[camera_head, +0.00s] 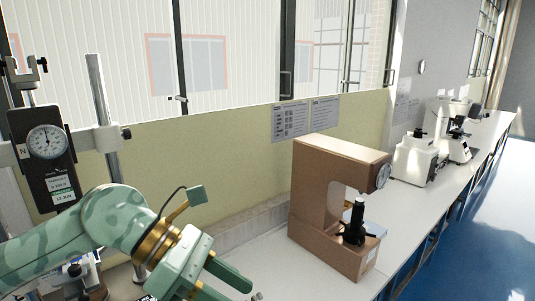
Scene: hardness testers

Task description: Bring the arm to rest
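My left arm, pale green with brass-coloured bands, comes in from the left. Its gripper (222,284) is low in the picture, above the bench and left of the brown hardness tester (327,204). The two green fingers stand apart with nothing seen between them; the lower one is partly cut off by the bottom edge. The gripper does not appear to touch the tester. My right arm and gripper are out of view.
A dial gauge stand (47,142) is at the left, partly behind my arm. A white instrument (417,158) and a microscope (458,140) stand farther along the white bench (404,208). A low wall and windows run behind it. Blue floor (480,235) lies open at right.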

